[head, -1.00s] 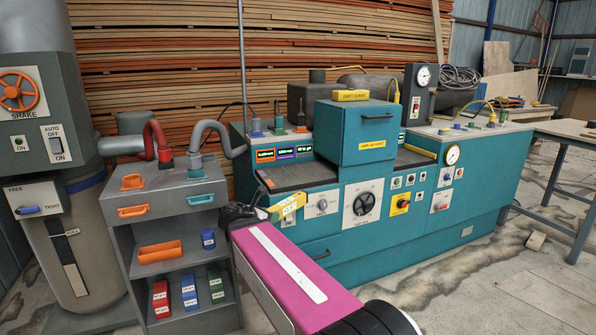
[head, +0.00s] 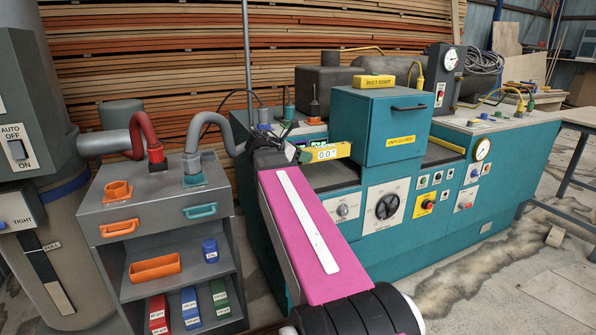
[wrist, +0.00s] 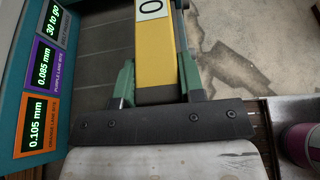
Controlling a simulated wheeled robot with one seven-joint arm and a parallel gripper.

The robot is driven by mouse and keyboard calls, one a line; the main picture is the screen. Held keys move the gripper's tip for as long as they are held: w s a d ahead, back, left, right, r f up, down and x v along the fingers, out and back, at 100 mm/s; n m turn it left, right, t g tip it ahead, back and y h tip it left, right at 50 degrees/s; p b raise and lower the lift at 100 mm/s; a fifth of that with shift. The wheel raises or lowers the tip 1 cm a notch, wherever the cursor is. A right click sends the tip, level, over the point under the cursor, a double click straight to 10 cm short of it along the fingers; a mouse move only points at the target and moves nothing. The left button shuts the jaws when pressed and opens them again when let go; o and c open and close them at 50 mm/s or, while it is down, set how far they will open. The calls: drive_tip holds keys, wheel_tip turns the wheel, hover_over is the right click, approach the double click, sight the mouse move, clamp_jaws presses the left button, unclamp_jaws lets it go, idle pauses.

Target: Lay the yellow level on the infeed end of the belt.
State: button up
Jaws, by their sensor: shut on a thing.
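My gripper (head: 299,154) is shut on the yellow level (head: 331,151), held by one end with the rest pointing right toward the teal hood. In the wrist view the green fingers (wrist: 157,85) clasp the sides of the level (wrist: 154,52), which shows a white patch with a black mark. The dark belt (head: 336,176) lies below the level in the head view, left of the hood. In the wrist view the belt (wrist: 100,32) is left of the level, with floor to its right. I cannot tell the gap between level and belt.
The teal hood (head: 378,128) with a yellow label stands right of the level. Readout screens (wrist: 40,85) stand beyond the belt, left in the wrist view. A grey cabinet (head: 150,205) with bins and pipes stands left of my arm. Open floor lies right.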

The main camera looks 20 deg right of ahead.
drive_tip(key=w+f, duration=0.1)
drive_tip(key=w, duration=0.2)
drive_tip(key=w+f, duration=0.2)
drive_tip(key=w, duration=0.1)
drive_tip(key=w+f, duration=0.2)
drive_tip(key=w, duration=0.1)
drive_tip(key=shift+a+f, duration=0.25)
drive_tip(key=shift+f, duration=2)
drive_tip(key=o, duration=1)
drive_tip(key=shift+f, duration=0.1)
drive_tip(key=shift+o, duration=0.2)
drive_tip(key=shift+a+r, duration=0.2)
drive_tip(key=shift+a, duration=0.1)
drive_tip(key=v, duration=1.1)
drive_tip(key=shift+a, duration=0.25)
